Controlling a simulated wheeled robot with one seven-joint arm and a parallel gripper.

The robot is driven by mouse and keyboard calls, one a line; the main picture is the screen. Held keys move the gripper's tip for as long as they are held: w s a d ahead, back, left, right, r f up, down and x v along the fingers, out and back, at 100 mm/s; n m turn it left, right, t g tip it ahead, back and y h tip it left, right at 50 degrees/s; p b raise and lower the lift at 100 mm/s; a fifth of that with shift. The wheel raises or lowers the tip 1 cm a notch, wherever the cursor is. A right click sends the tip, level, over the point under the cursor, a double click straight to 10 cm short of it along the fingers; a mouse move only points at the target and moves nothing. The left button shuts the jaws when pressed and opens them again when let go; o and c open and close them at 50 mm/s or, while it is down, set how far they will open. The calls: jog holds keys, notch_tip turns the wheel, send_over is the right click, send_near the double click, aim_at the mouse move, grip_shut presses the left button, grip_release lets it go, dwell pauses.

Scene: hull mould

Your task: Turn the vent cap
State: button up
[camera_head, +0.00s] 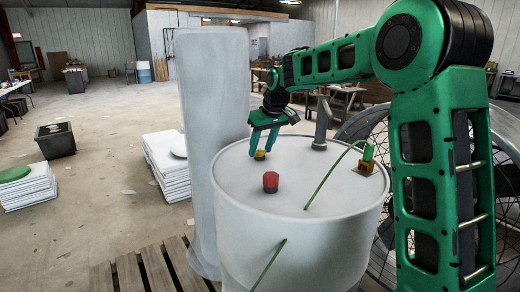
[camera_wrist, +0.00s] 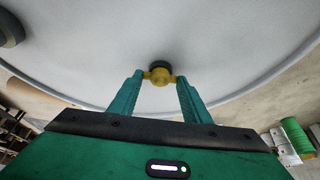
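A small yellow cap with a dark part and short side tabs (camera_head: 259,155) sits on the white top of a large drum (camera_head: 230,200). A red cap (camera_head: 270,182) stands nearer on the same top. I cannot tell from markings which is the vent cap. My gripper (camera_head: 261,150) points down at the yellow cap. In the wrist view its green fingertips (camera_wrist: 160,80) lie either side of the yellow cap (camera_wrist: 160,76), with the tabs reaching close to both. Whether they press on it cannot be seen.
A metal post (camera_head: 320,125) and a yellow-and-green fitting (camera_head: 367,160) with a green line rise from the top. A tall white cylinder (camera_head: 213,120) stands left, close to the drum. A large spoked wheel (camera_head: 385,120) is at right. A pallet (camera_head: 155,270) lies at front left.

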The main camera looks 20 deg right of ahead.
jog(key=shift+m, duration=0.3)
jog(key=m, duration=0.1)
jog(key=m+h, duration=0.1)
jog(key=m, duration=0.1)
jog(key=m+h, duration=0.1)
jog(key=shift+a, duration=0.3)
jog(key=m, duration=0.1)
jog(key=m+h, duration=0.1)
jog(key=m, duration=0.3)
jog(key=shift+w+a+h, duration=0.1)
jog(key=shift+a+h, duration=0.15)
jog(key=shift+h, duration=0.05)
jog(key=m+g+h, duration=0.1)
jog(key=m, duration=0.3)
jog(key=shift+w+a, duration=0.15)
jog(key=m, duration=0.1)
jog(key=m+g+h, duration=0.1)
jog(key=m, duration=0.1)
jog(key=shift+w+r+m, duration=0.1)
jog(key=shift+w+m, duration=0.05)
jog(key=shift+m, duration=0.15)
jog(key=shift+m+g, duration=0.3)
jog(key=shift+w+r, duration=0.1)
jog(key=o, duration=1)
jog(key=shift+o, duration=0.2)
